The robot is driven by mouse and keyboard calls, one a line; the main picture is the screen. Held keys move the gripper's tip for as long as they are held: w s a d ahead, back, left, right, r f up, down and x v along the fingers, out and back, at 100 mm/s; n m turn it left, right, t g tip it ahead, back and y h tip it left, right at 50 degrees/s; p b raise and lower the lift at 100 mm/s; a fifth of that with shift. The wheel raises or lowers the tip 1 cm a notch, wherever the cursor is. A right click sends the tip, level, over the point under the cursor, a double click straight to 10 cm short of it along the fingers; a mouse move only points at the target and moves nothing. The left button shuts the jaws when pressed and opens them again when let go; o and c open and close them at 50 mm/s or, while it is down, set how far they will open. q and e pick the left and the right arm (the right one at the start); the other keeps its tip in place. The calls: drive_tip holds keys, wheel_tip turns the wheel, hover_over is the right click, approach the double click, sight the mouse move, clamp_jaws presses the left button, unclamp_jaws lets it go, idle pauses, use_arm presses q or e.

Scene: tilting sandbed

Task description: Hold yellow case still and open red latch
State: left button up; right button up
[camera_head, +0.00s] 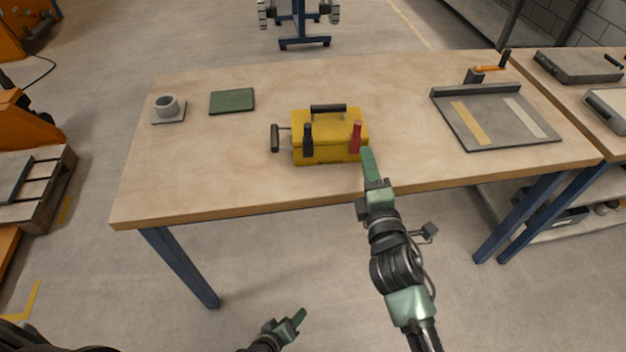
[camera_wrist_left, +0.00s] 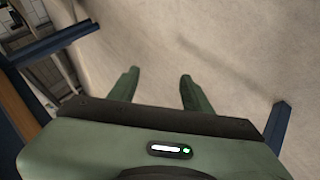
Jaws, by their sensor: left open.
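The yellow case (camera_head: 331,149) sits on the wooden table near its front edge. It has a dark top handle (camera_head: 328,108), a dark side handle (camera_head: 275,138), a black latch (camera_head: 308,139) and a red latch (camera_head: 356,138) on its front. My right gripper (camera_head: 367,158) is at the case's front right corner, just right of the red latch; whether it touches the case is unclear. Its fingers overlap in this view. My left gripper (camera_head: 299,317) is low in front of the table, apart from the case. In the left wrist view its fingers (camera_wrist_left: 159,76) are spread with only floor between them.
On the table (camera_head: 215,170) stand a grey cup (camera_head: 167,106) on a small plate and a green mat (camera_head: 232,101) at left. A grey tray (camera_head: 495,141) with strips lies at right. Blue table legs (camera_head: 180,267) stand below.

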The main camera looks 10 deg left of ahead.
use_arm(q)
drive_tip(key=w+d+r+n+t, duration=0.2)
drive_tip(key=w+r+n, duration=0.1)
drive_tip(key=w+r, duration=0.25)
drive_tip(key=w+d+r+n+t, duration=0.2)
drive_tip(key=w+d+r+n, duration=0.1)
drive_tip(key=w+r, duration=0.3)
drive_tip(key=n+t+y, duration=0.5)
drive_tip(key=n+y, duration=0.3)
drive_tip(key=n, duration=1.8)
approach(308, 150)
drive_tip(key=shift+x, duration=3.9)
drive_tip(key=shift+r, duration=0.1)
clamp_jaws()
drive_tip(key=shift+h, duration=0.3)
